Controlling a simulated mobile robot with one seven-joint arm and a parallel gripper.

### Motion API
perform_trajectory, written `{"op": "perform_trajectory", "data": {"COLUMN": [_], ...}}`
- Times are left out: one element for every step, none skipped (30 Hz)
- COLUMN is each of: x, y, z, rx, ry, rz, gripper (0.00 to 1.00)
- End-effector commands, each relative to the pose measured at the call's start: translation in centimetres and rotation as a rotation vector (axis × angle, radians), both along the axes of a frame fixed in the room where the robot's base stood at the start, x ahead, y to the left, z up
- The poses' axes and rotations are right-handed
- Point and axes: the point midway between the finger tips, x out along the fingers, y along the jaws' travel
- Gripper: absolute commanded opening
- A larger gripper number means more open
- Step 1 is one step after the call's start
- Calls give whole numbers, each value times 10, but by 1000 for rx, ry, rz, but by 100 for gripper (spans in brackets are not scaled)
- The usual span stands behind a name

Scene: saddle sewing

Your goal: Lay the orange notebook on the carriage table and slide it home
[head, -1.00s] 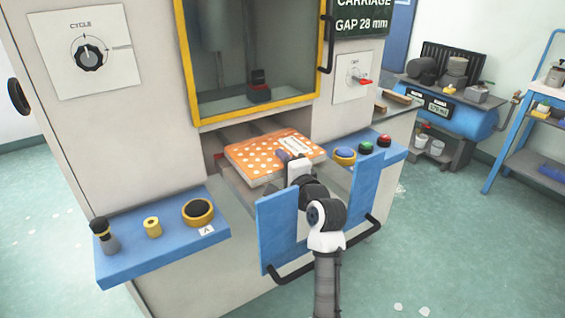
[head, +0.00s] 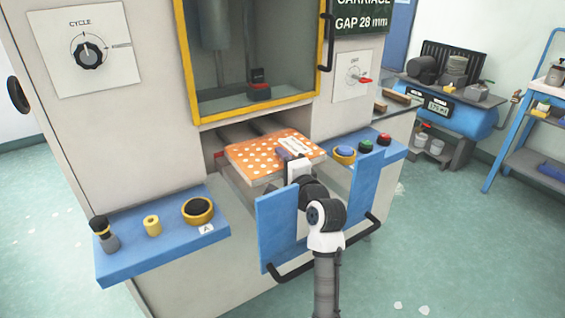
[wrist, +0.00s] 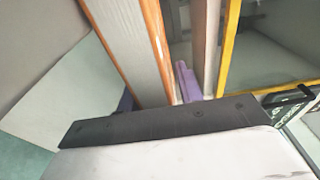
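The orange notebook (head: 262,156), with white dots and a pale label, lies roughly level over the carriage table (head: 226,172) at the machine's opening. Whether it rests fully on the table is hard to tell. My gripper (head: 289,160) holds its near edge, one purple-grey finger on the top cover. In the wrist view, the notebook's grey page edge (wrist: 122,45) shows between orange cover edges. The purple finger (wrist: 187,82) lies along one cover; the other finger is mostly hidden.
Blue guards with black handles flank my wrist in front. A left blue shelf (head: 150,255) carries a knob, yellow spool and yellow-ringed button. A right shelf has blue, green and red buttons (head: 366,146). The yellow-framed window (head: 255,60) is above the opening.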

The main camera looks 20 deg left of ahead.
Motion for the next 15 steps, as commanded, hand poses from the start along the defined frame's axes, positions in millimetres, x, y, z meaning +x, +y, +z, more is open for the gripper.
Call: {"op": "perform_trajectory", "data": {"x": [0,0,0,0,0,0,0,0,1,1,1,0,0,0,0], "y": [0,0,0,0,0,0,0,0,1,1,1,0,0,0,1], "z": [0,0,0,-1,-1,-1,-1,-1,-4,-4,-4,-4,-4,-4,-4], "rx": [-1,-1,-1,-1,-1,-1,-1,-1,-4,-4,-4,-4,-4,-4,-4], "ry": [1,1,1,2,2,3,3,3,8,8,8,8,8,8,8], "rz": [0,0,0,0,0,0,0,0,1,1,1,1,1,1,1], "gripper": [42,46,51,51,51,51,51,51,51,51,51,51,51,51,51]}}
